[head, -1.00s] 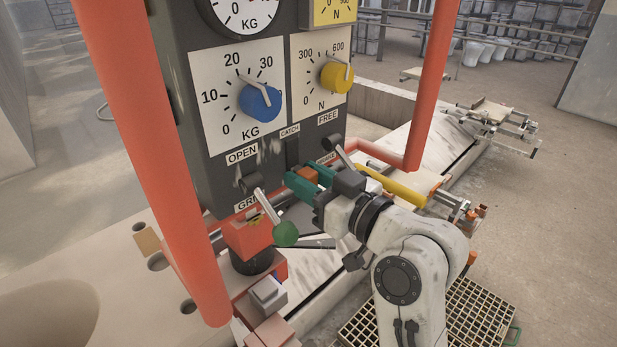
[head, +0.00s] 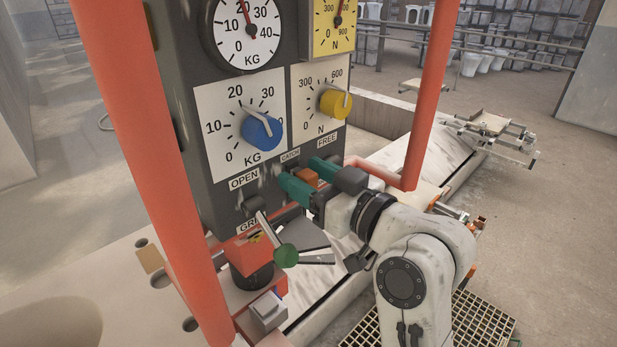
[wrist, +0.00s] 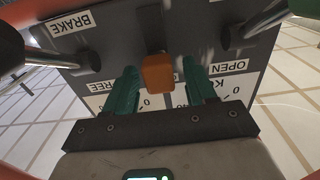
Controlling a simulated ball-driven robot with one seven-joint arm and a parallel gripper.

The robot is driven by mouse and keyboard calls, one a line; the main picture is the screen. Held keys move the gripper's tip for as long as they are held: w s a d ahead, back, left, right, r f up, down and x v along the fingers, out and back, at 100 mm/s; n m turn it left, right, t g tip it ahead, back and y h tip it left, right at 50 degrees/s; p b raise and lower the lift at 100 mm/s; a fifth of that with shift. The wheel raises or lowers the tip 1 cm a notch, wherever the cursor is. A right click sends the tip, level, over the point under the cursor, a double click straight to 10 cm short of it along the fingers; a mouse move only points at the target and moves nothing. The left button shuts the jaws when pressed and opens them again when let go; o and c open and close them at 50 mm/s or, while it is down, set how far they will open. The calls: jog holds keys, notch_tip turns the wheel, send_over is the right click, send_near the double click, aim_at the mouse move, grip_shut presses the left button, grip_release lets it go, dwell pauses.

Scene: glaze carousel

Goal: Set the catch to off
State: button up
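The catch is an orange block-shaped tip (wrist: 158,73) on a dark lever, below the CATCH label (head: 290,156) on the dark control panel. Its orange tip also shows in the head view (head: 304,176). My gripper (wrist: 160,90) is open, its two teal fingers on either side of the orange tip. In the wrist view gaps show between the tip and both fingers. In the head view my gripper (head: 308,178) is close to the panel, just below the CATCH label. The lever behind the tip is mostly hidden there, and no "off" mark is legible.
A green-knobbed lever (head: 286,255) sticks out at the lower left of the panel. Another lever shows by the BRAKE label (wrist: 70,24). Blue (head: 262,132) and yellow (head: 336,103) dials sit above. Red posts (head: 150,150) flank the panel.

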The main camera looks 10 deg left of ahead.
jog(key=shift+f, duration=0.1)
jog(key=b+v, duration=0.2)
jog(key=v, duration=0.8)
jog(key=shift+s+d+b, duration=0.25)
jog(key=shift+d+b, duration=0.1)
jog(key=s+d+f+m+g+h, duration=0.1)
jog(key=s+d+f+m+h, duration=0.2)
jog(key=f, duration=0.6)
jog(key=s+d+f+m+g+h, duration=0.1)
jog(key=s+d+f+h, duration=0.15)
jog(key=d+f, duration=0.5)
jog(key=s+d+f+m+g+h, duration=0.1)
jog(key=d+f+m+h, duration=0.2)
jog(key=f, duration=0.7)
jog(key=s+d+f+m+g+h, duration=0.2)
jog(key=s+d+f, duration=0.3)
jog(key=s, duration=0.6)
jog(key=s+d+f+m+g+h, duration=0.2)
jog(key=s+d+f+g+h, duration=0.2)
jog(key=s+f, duration=0.5)
jog(key=shift+s+d+f+g, duration=0.2)
jog(key=shift+s+d+g, duration=0.3)
jog(key=shift+s+d, duration=0.55)
